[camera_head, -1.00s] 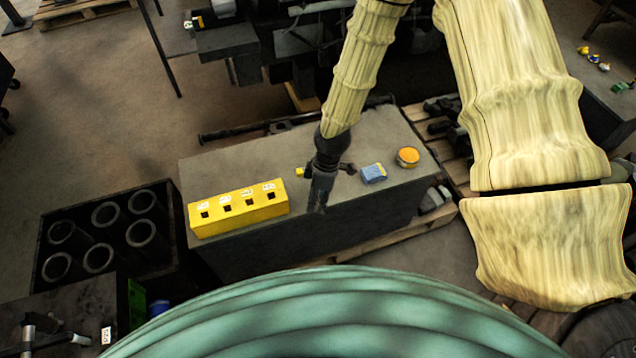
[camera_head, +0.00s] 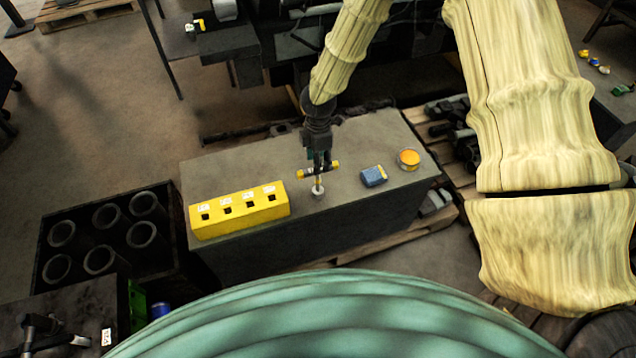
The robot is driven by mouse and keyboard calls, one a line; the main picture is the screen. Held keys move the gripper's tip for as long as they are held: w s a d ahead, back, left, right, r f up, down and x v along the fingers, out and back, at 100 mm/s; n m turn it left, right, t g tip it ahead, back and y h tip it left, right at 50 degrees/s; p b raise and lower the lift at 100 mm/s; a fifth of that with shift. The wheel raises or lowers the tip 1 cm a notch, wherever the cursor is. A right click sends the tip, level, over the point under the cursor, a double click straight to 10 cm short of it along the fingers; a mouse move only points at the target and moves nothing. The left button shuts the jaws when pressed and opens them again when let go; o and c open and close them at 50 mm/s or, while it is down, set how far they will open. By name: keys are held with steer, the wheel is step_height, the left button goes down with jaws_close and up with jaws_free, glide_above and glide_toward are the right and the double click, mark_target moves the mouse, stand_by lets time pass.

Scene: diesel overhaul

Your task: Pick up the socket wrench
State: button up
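The socket wrench (camera_head: 307,172) is T-shaped, with a dark crossbar, yellow ends and a thin shaft. It stands upright at the middle of the grey block's top, with a pale round socket (camera_head: 318,194) at its lower end. My gripper (camera_head: 319,163) points down at the crossbar's middle, its dark fingers overlapping the bar in the picture. The fingers hide the bar's middle. I cannot tell whether they are closed on it, or whether the socket touches the surface.
On the grey block (camera_head: 225,170), a yellow holder (camera_head: 238,222) with several square holes lies left. A blue box (camera_head: 373,177) and an orange-topped tin (camera_head: 408,158) are to the right. A dark crate (camera_head: 178,262) of cylinders is at lower left. An engine (camera_head: 280,35) stands behind.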

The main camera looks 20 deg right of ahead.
steer(key=p, duration=0.2)
glide_above(318, 182)
steer(key=shift+w+d+f, duration=0.1)
steer(key=shift+w+f, duration=0.1)
steer(key=shift+f, duration=1.15)
steer(key=shift+w+f, duration=0.15)
steer(key=shift+f, duration=1.2)
jaws_close()
